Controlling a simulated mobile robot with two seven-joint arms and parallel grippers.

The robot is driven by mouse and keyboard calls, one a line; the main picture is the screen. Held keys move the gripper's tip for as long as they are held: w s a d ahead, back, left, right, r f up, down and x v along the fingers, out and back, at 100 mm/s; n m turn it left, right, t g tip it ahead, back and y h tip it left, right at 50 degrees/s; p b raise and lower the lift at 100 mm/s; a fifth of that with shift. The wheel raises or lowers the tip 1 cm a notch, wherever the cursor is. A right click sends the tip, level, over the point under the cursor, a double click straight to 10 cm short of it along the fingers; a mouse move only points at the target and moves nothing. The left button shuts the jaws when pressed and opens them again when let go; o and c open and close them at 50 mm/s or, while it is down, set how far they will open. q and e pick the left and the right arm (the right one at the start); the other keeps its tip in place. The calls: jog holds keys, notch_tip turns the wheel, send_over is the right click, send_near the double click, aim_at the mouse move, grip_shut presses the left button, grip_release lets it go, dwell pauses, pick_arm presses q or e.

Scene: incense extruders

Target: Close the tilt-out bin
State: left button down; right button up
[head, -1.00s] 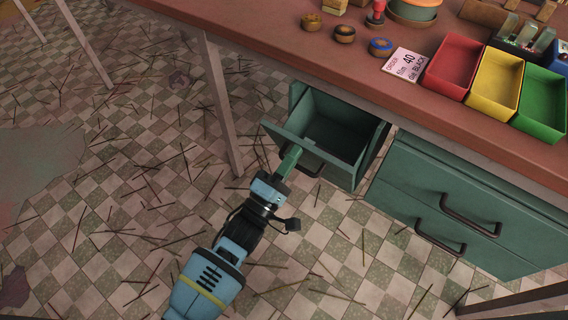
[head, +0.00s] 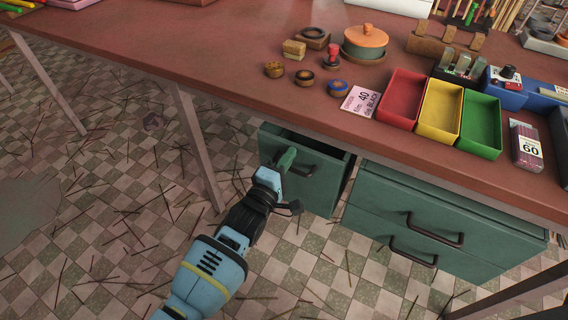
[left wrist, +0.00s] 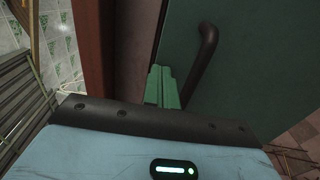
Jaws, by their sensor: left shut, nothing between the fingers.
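The tilt-out bin (head: 318,188) is a green front with a dark bar handle, under the workbench. Its top edge leans out a little, with a dark gap behind it. My left gripper (head: 287,156) is shut and empty, its green fingertips at the upper part of the bin front, by the left end of the handle. In the left wrist view the shut fingertips (left wrist: 162,82) are close to the green front (left wrist: 265,75), just left of the dark handle (left wrist: 204,55). I cannot tell whether they touch the front. My right gripper is not in view.
A green two-drawer cabinet (head: 385,222) stands right of the bin. The reddish workbench top (head: 220,70) overhangs both, holding red, yellow and green trays (head: 440,112). A table leg (head: 197,150) stands left of the bin. The tiled floor carries scattered sticks.

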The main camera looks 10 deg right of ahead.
pick_arm(q)
jog(key=shift+w+d+r, duration=0.1)
jog(key=shift+w+r, duration=0.05)
jog(key=shift+r, duration=0.15)
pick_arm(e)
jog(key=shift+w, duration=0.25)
